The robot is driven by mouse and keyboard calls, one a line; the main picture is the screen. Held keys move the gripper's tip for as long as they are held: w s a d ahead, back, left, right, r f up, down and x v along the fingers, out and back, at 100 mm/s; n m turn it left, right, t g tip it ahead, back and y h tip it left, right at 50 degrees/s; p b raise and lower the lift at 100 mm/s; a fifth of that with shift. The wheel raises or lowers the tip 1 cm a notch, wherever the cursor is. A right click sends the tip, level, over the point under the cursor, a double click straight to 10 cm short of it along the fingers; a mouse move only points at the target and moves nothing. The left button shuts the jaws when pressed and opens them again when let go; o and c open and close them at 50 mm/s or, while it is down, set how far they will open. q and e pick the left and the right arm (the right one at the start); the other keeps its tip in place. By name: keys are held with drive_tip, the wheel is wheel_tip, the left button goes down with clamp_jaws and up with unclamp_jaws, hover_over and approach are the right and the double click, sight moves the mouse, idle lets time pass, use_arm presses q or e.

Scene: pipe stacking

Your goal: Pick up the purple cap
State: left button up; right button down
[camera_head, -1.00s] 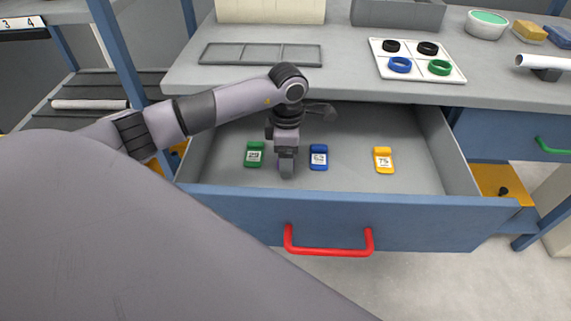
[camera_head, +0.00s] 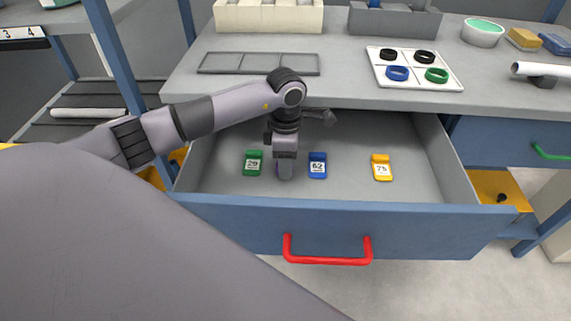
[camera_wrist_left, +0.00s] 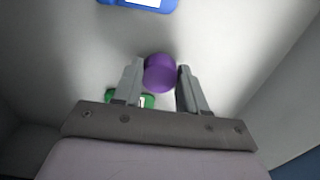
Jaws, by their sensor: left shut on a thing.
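The purple cap (camera_wrist_left: 160,73) shows in the left wrist view between the two fingertips. My left gripper (camera_head: 285,172) is shut on it and points down inside the open drawer. In the head view the cap is hidden or too small to make out at the fingertips. The gripper is between the green tag (camera_head: 252,163) and the blue tag (camera_head: 317,166). My right gripper is not in view.
The open blue drawer (camera_head: 330,228) has a red handle (camera_head: 327,256). A yellow tag (camera_head: 381,168) lies in its right part, with bare floor around it. Above are a grey three-part tray (camera_head: 259,62) and a white board (camera_head: 414,69) with several rings.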

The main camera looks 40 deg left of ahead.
use_arm(q)
wheel_tip(320, 180, up, 27)
drive_tip(key=p, duration=1)
drive_tip(key=shift+r, duration=0.2)
